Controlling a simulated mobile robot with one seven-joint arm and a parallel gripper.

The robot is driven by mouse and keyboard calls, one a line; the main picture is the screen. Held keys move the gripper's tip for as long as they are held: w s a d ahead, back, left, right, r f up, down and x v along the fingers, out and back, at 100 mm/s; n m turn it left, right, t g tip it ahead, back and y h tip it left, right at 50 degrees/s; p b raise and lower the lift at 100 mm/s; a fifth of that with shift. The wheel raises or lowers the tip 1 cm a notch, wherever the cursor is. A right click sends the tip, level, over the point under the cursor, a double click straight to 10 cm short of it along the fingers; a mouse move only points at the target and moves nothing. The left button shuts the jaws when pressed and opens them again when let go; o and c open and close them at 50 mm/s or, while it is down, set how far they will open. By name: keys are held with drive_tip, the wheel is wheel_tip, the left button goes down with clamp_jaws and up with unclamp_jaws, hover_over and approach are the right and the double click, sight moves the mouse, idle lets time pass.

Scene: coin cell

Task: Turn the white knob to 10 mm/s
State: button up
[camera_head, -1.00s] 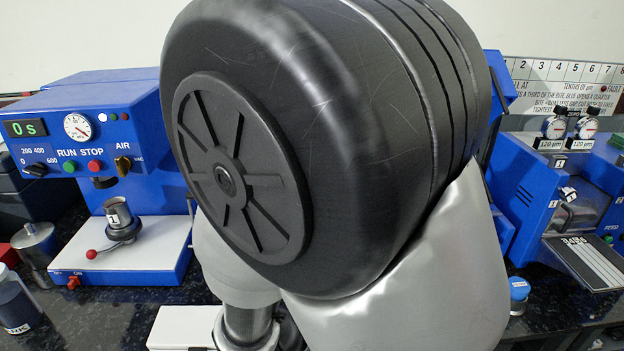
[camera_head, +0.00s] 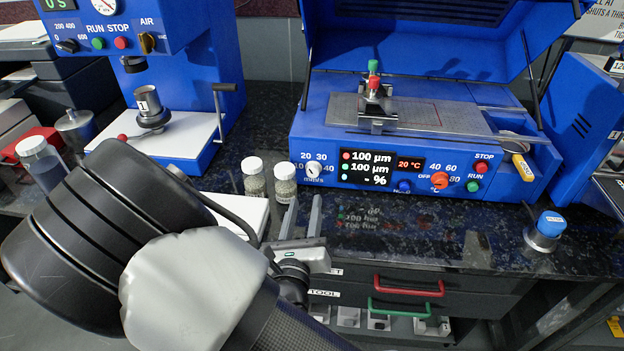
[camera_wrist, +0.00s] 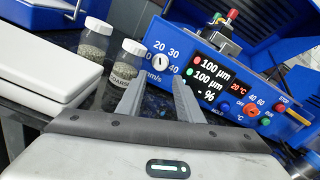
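The white knob (camera_head: 313,169) is on the lower left of the blue coater's front panel, in a dial marked 20, 30 and 40 with mm/s below. It also shows in the wrist view (camera_wrist: 163,66), beyond my fingertips. Its pointer is too small to read surely. My gripper (camera_head: 303,205) is below and slightly left of the knob in the head view, apart from it. Its two fingers point toward the panel with a gap between them and nothing in it; they also show in the wrist view (camera_wrist: 157,84).
Two lidded jars (camera_head: 254,178) stand left of the fingers, beside a white box (camera_head: 235,212). The lit display (camera_head: 378,168) and an orange knob (camera_head: 440,181) sit right of the white knob. Drawers with red and green handles (camera_head: 408,287) are below. The dark counter before the panel is mostly clear.

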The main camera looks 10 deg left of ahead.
sight(312, 173)
drive_tip(key=w, duration=0.3)
drive_tip(key=w+b, duration=0.1)
drive_tip(key=w, duration=0.6)
drive_tip(key=shift+w+a, duration=0.15)
drive_tip(key=shift+a, duration=0.15)
drive_tip(key=c, duration=0.8)
drive_tip(key=shift+o, duration=0.2)
